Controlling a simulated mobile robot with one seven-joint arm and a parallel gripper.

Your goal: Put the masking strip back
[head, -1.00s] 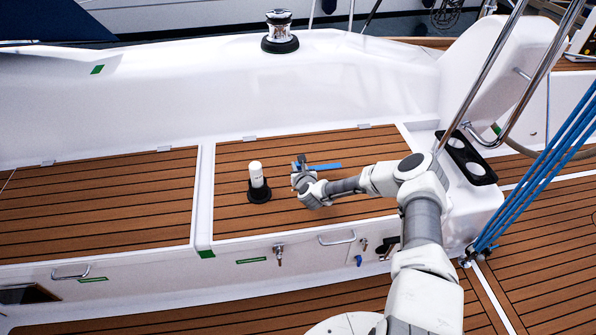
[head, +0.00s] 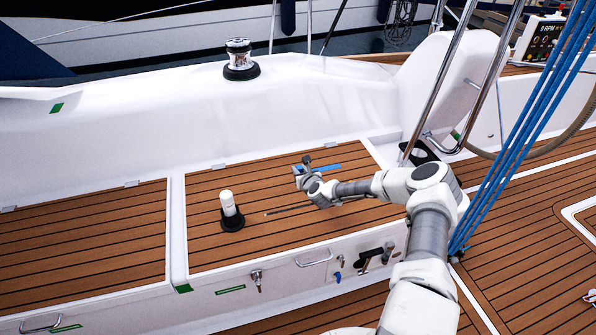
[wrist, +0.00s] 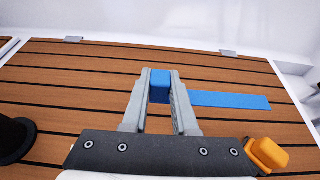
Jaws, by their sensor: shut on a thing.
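The masking strip is a flat blue strip (head: 325,168) in the head view, held over the teak seat panel (head: 210,250). My gripper (head: 304,168) is shut on its left end. In the wrist view my gripper (wrist: 160,95) has a blue block-like end between its fingers. The flat part of the strip (wrist: 230,100) extends to the right beyond the right finger. I cannot tell how high it is above the teak. Green patches mark the white coaming (head: 57,107) and the seat's front corner (head: 184,288); a green outline (head: 230,290) is on the front face.
A white-topped cylinder on a black base (head: 230,210) stands on the seat left of my gripper. A chrome winch (head: 239,62) sits on the coaming. Steel rails (head: 455,90) and blue ropes (head: 520,120) stand to the right. The rear left of the panel is clear.

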